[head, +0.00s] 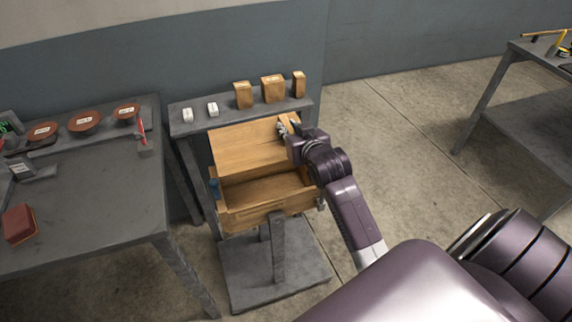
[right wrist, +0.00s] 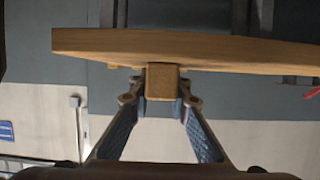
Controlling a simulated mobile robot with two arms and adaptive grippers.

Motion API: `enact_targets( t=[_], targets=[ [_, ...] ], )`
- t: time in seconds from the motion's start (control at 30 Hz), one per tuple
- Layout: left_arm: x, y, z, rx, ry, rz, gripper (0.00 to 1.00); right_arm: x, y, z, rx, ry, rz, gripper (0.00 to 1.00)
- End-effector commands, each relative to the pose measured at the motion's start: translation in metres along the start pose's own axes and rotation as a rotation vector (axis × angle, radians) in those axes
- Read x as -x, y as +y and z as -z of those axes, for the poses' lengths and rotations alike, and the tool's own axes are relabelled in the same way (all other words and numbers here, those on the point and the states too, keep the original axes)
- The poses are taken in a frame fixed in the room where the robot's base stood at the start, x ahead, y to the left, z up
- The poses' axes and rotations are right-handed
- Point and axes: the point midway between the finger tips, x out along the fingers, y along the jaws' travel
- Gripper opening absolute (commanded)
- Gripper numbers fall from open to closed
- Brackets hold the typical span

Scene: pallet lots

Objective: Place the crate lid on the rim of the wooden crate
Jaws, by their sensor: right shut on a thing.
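The wooden crate (head: 255,215) sits on a grey stand in the middle of the head view, open at the top with its inside partly showing. The crate lid (head: 240,148) is a flat wooden board, tilted up above the back part of the crate. My right gripper (head: 284,127) is at the lid's upper right part. In the right wrist view the right gripper (right wrist: 162,88) is shut on a small wooden block-like handle of the lid (right wrist: 190,48). Whether the lid touches the crate's back rim cannot be told. My left gripper is not in view.
A grey shelf (head: 225,118) behind the crate bears wooden blocks (head: 273,88) and small white items (head: 212,109). A grey table (head: 100,205) at the left holds brown round dishes and a red box (head: 18,224). Open floor lies to the right.

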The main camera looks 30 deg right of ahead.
Motion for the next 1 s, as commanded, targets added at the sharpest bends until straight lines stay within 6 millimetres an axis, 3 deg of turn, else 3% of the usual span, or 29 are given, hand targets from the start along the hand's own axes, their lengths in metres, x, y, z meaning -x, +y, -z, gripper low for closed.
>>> enact_targets(
  t=[0.1, 0.3, 0.53, 0.8, 1.0],
  targets=[
    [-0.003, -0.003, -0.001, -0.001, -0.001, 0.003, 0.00, -0.011, 0.000, -0.033, -0.002, -0.002, 0.001, 0.00],
    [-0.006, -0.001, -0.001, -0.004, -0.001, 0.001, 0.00, -0.027, 0.000, -0.074, -0.002, 0.001, 0.000, 0.00],
    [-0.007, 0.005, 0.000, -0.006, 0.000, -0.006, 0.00, -0.035, 0.000, -0.093, -0.002, 0.004, 0.001, 0.00],
    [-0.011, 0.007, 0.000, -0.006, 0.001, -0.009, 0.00, -0.048, 0.000, -0.128, -0.002, 0.004, 0.001, 0.00],
    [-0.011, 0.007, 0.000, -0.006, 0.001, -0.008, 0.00, -0.048, 0.000, -0.130, -0.001, 0.007, 0.001, 0.00]
  ],
)
